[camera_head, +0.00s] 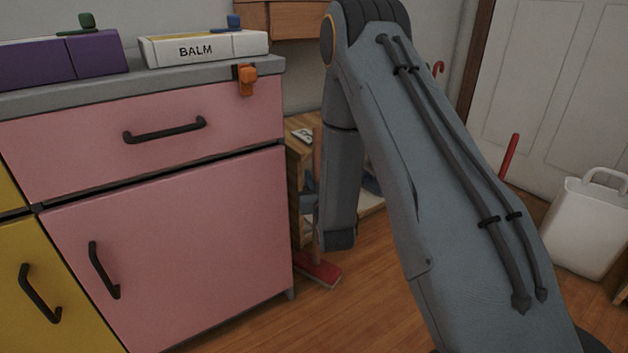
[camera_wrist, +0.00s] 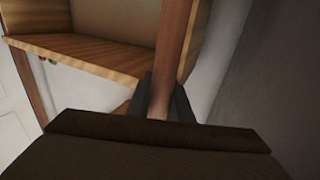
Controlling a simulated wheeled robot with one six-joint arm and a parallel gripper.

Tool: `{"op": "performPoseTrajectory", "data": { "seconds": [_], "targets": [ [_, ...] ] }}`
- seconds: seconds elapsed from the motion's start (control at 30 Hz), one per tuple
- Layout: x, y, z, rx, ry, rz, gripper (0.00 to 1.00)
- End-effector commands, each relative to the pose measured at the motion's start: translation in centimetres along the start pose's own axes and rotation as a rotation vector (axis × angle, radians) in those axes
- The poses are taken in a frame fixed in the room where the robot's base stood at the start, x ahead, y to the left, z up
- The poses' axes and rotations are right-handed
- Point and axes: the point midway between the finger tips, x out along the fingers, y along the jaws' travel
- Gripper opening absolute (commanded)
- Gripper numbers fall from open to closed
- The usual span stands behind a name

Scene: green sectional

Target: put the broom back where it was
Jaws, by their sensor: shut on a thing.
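The broom has a brown wooden handle and a red head (camera_head: 320,270). It stands nearly upright just right of the pink cabinet, with its head at or just above the wood floor; I cannot tell which. My gripper (camera_head: 310,201) is shut on the handle, partly hidden behind my forearm in the head view. In the wrist view the handle (camera_wrist: 174,48) runs up from between the dark fingers of my gripper (camera_wrist: 165,100). The broom head is out of the wrist view.
The pink cabinet (camera_head: 180,250) stands close left of the broom. A wooden shelf unit (camera_head: 293,165) stands right behind it and also fills the upper wrist view (camera_wrist: 90,55). A white container (camera_head: 590,225) and a red stick (camera_head: 510,155) are at the right, near the white door.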

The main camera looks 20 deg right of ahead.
Motion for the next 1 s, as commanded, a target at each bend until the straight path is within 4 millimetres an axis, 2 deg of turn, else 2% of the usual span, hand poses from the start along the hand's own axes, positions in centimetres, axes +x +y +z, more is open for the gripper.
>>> {"op": "performPoseTrajectory", "data": {
  "seconds": [0.2, 0.23, 0.33, 0.7, 0.87, 1.0],
  "targets": [
    [0.0, 0.0, 0.2, 0.000, 0.002, 0.000, 0.00],
    [0.0, 0.0, 0.2, 0.000, 0.000, 0.000, 0.23],
    [0.0, 0.0, 0.2, 0.000, 0.000, 0.000, 0.38],
    [-0.1, 0.0, -0.1, 0.000, -0.001, 0.000, 0.38],
    [-2.4, 0.0, -0.2, 0.000, -0.004, 0.000, 0.38],
    [-5.3, 0.0, -0.3, 0.000, -0.005, 0.000, 0.38]
  ]
}}
